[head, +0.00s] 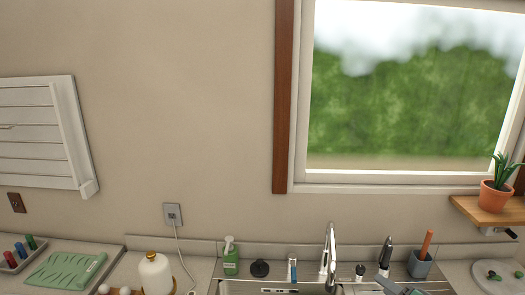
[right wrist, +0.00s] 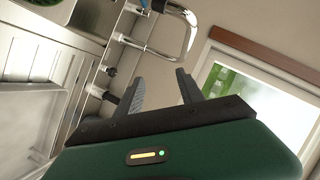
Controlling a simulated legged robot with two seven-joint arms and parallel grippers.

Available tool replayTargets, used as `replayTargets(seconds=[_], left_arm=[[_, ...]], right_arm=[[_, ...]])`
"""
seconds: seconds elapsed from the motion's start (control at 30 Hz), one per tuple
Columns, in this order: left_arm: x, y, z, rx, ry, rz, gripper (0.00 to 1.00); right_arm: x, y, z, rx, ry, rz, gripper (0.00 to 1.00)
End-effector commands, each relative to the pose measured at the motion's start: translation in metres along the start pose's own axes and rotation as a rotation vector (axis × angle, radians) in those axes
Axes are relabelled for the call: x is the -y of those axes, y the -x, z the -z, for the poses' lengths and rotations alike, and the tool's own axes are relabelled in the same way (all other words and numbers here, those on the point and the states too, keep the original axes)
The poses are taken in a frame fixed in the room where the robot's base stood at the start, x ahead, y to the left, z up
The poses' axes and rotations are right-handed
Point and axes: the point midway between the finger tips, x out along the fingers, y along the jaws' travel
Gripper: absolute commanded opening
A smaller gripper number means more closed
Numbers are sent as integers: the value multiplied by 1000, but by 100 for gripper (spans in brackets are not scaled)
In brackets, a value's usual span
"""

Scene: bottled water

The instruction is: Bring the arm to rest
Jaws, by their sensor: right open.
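My right gripper (head: 393,286) shows only in part at the bottom edge of the head view, in front of the sink's right side. In the right wrist view its two dark fingers (right wrist: 162,82) stand apart with nothing between them. The gripper is open and empty. The curved chrome faucet (right wrist: 178,38) shows beyond the fingers in that view, apart from them. My left gripper is not in view.
The sink (head: 282,287) and faucet (head: 330,250) are at the bottom centre. A green soap bottle (head: 231,260) and a white bottle (head: 155,272) stand to the left. A grey holder (head: 420,264) stands at right, below a shelf with a potted plant (head: 494,196).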

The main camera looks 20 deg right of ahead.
Motion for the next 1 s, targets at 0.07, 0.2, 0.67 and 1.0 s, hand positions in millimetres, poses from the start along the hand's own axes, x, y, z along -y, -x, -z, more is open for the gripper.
replayTargets(seconds=[0.07,0.2,0.67,1.0], left_arm=[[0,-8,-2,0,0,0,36],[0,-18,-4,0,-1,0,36],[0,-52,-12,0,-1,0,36],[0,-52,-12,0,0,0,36]], right_arm=[[3,-18,-13,-12,94,-67,45],[9,-38,-49,4,284,-233,45],[11,74,-332,827,833,-582,45],[11,93,-351,923,856,-566,45]])
